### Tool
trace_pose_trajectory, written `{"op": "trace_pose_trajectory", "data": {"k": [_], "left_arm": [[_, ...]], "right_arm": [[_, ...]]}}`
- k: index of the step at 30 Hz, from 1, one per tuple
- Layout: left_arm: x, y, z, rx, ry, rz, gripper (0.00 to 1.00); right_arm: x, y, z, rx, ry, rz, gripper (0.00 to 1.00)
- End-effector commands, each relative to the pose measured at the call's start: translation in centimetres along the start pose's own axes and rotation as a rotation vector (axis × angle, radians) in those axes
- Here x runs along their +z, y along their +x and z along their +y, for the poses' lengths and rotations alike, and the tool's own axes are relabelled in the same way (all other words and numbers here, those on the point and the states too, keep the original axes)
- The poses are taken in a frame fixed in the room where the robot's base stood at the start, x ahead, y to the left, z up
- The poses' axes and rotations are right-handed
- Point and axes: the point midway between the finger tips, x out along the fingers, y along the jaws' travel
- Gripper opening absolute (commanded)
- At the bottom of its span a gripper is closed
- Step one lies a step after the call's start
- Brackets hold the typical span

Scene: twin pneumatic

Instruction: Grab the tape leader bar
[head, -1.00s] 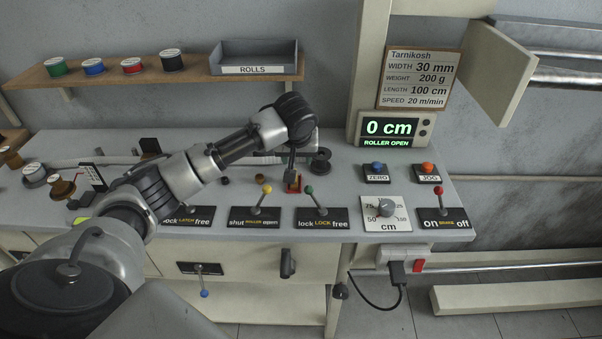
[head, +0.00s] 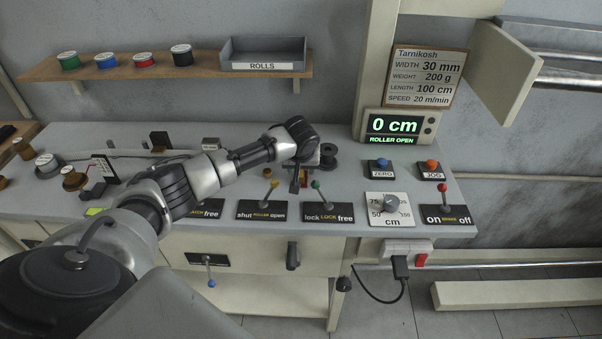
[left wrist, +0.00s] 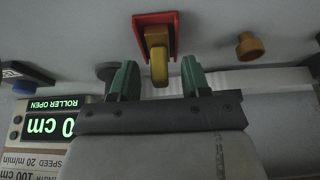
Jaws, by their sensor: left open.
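In the left wrist view a yellow rounded bar end (left wrist: 159,68) with a brass block behind it sits in a red bracket (left wrist: 172,20); it looks like the tape leader bar, though I cannot be sure. My left gripper (left wrist: 158,82) has its two green fingers apart, one on each side of the yellow end, with gaps between. Nothing is held. In the head view my left gripper (head: 298,182) points down at the bench, and the wrist hides most of the bracket and bar. My right gripper is not in view.
Levers marked roller (head: 270,190) and lock (head: 320,195) stand just in front of the gripper. A dark spool (head: 327,157) is close behind. A brass knob (left wrist: 249,45) stands beside the bracket. The display (head: 394,127) reads 0 cm, roller open.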

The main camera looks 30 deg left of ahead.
Motion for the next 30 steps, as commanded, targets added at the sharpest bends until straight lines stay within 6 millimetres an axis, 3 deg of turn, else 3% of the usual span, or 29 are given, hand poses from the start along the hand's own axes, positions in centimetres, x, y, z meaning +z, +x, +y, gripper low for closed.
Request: {"op": "trace_pose_trajectory", "data": {"k": [1, 9, 22, 30], "left_arm": [[0.0, 0.0, 0.0, 0.0, 0.0, 0.0, 0.42], [0.0, 0.0, 0.0, 0.0, 0.0, 0.0, 0.01], [-0.3, -0.6, 0.0, 0.001, 0.0, 0.001, 0.0], [-1.2, -4.3, 0.7, 0.005, 0.004, 0.001, 0.0]], "right_arm": [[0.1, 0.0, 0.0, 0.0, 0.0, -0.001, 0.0], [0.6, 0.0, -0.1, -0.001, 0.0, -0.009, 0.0], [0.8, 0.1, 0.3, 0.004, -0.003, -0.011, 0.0], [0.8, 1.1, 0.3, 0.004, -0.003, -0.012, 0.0]]}}
